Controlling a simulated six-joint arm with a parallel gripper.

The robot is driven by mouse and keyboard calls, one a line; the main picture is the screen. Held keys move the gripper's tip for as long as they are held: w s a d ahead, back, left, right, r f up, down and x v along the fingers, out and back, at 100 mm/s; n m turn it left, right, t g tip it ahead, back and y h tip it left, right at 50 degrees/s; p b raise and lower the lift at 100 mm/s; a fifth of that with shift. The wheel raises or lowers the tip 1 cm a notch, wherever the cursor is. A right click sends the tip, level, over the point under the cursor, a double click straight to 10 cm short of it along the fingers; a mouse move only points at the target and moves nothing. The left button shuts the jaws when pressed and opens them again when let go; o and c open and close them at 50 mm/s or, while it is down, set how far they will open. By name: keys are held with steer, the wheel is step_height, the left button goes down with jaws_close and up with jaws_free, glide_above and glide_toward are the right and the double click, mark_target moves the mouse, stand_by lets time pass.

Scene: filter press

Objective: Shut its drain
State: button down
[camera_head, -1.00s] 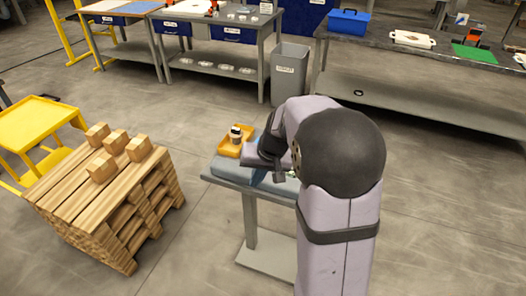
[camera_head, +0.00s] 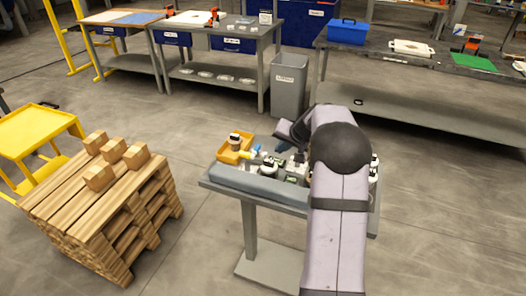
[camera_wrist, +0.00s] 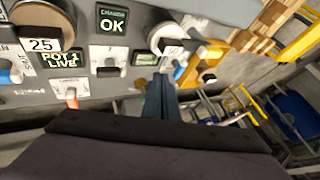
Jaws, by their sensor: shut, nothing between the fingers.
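The small filter press bench (camera_head: 262,188) carries several round pots and small fittings, partly hidden behind my arm. The wrist view shows its grey panel (camera_wrist: 125,88) with a display reading "OK" (camera_wrist: 112,20), another reading "POT 1 LIVE" (camera_wrist: 62,58) and a "25" tag (camera_wrist: 41,45). A red-orange lever (camera_wrist: 72,98) sticks out below the live display. A blue-tipped fitting (camera_wrist: 180,70) is just right of my gripper (camera_wrist: 160,82). My gripper is shut and empty over the panel, below a white-tagged round part (camera_wrist: 170,40). I cannot tell which fitting is the drain.
An orange tray (camera_head: 235,150) holding a small pot sits at the bench's left end. A pallet stack with wooden blocks (camera_head: 105,205) stands left. A grey bin (camera_head: 289,85) and work tables are behind. Open floor lies between.

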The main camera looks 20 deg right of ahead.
steer(key=p, duration=0.2)
glide_toward(258, 155)
steer(key=d+f, duration=0.2)
steer(key=f, duration=0.1)
steer(key=shift+s+d+f, duration=0.15)
steer(key=shift+d+f, duration=0.15)
steer(key=shift+f, duration=0.05)
steer(key=shift+w+a+r+p, duration=0.2)
steer(key=shift+w+a+p, duration=0.4)
steer(key=shift+w+a, duration=0.2)
steer(key=shift+w+a+f+p, duration=0.1)
steer(key=shift+w+a+p, duration=0.2)
steer(key=shift+w+a, duration=0.3)
